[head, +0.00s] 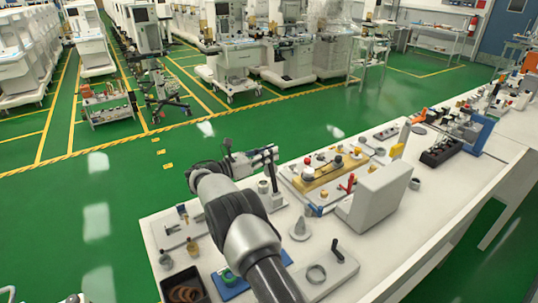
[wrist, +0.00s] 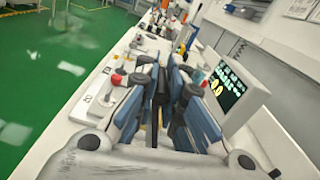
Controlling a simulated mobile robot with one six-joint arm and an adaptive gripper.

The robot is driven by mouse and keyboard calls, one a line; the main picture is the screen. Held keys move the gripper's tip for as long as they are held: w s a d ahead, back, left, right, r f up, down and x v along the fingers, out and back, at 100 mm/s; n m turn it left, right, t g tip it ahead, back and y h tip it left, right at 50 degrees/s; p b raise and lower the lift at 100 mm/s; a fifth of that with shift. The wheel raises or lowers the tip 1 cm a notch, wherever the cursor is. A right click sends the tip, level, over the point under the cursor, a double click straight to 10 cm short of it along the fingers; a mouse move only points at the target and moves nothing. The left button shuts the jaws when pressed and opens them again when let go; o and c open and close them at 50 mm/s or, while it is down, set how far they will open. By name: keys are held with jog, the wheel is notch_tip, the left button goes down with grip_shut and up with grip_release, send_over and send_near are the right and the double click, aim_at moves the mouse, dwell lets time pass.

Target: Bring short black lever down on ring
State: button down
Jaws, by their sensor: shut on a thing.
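My gripper (head: 272,158) is at the end of my arm, over the left part of the bench. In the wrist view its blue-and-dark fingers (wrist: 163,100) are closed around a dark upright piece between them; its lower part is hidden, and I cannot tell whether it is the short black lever. In the head view, a short black lever (head: 337,248) stands raised and tilted on a white plate near the bench's front. A grey ring (head: 316,273) lies flat on the same plate, beside the lever. My gripper is apart from both, farther back.
A white monitor box (head: 372,203) stands right of my gripper; its lit screen (wrist: 231,88) shows in the wrist view. A yellow board with balls (head: 325,172), a grey cone (head: 300,229) and a dark tray (head: 184,287) are nearby. Green floor (head: 120,195) lies clear beyond the bench.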

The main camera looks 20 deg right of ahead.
jog(key=w+b, duration=0.1)
jog(key=w+f+n+b, duration=0.1)
jog(key=b, duration=0.1)
jog(key=shift+a+n+b, duration=0.2)
jog(key=shift+n+b, duration=0.1)
jog(key=shift+s, duration=0.1)
jog(key=c, duration=1.7)
grip_release()
jog(key=shift+o, duration=0.2)
jog(key=shift+r, duration=0.1)
